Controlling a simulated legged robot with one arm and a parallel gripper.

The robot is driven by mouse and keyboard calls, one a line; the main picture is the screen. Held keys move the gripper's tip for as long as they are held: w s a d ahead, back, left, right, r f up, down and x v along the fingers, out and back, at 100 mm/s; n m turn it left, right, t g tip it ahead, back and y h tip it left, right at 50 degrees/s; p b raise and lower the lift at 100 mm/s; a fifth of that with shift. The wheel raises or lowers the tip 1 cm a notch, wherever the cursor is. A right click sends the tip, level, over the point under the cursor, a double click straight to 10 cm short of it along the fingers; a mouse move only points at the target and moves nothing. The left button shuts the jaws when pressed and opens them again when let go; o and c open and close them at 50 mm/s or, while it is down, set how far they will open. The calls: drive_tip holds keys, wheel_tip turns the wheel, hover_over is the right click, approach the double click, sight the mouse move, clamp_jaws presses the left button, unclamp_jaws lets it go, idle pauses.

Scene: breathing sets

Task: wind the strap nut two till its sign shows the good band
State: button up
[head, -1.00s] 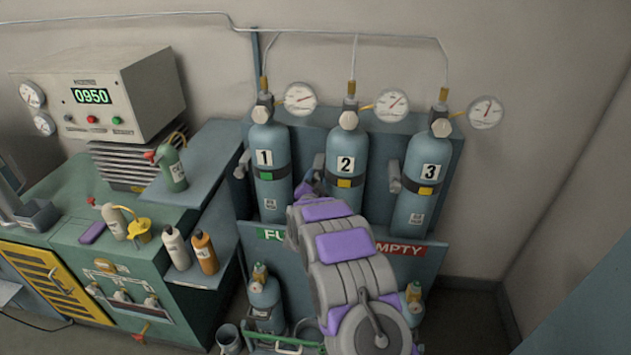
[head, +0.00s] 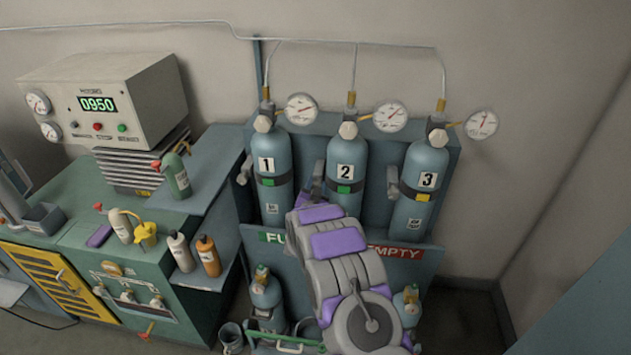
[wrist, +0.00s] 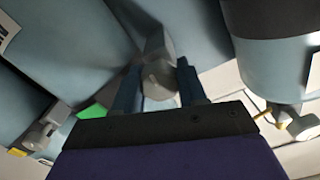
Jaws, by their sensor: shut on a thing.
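Cylinder two (head: 347,155) is a blue-grey bottle in the middle of the rack, labelled 2. Its sign (head: 344,189) on the dark strap shows green. The strap nut two (wrist: 158,80) is a grey knob between the two fingers of my gripper (wrist: 160,88) in the wrist view. The gripper is shut on it. In the head view my purple and grey arm reaches up to the left side of cylinder two and hides most of the gripper.
Cylinder one (head: 271,160) stands to the left and cylinder three (head: 425,175), with a yellow sign (head: 422,197), to the right. Gauges and thin pipes are above. A green bench (head: 70,262) with bottles and a console (head: 110,95) is at left.

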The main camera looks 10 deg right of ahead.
idle(0.4)
drive_tip(key=o, duration=0.8)
drive_tip(key=p+v, duration=0.2)
drive_tip(key=v, duration=1.5)
drive_tip(key=shift+s+a, duration=0.1)
drive_tip(key=shift+s, duration=0.05)
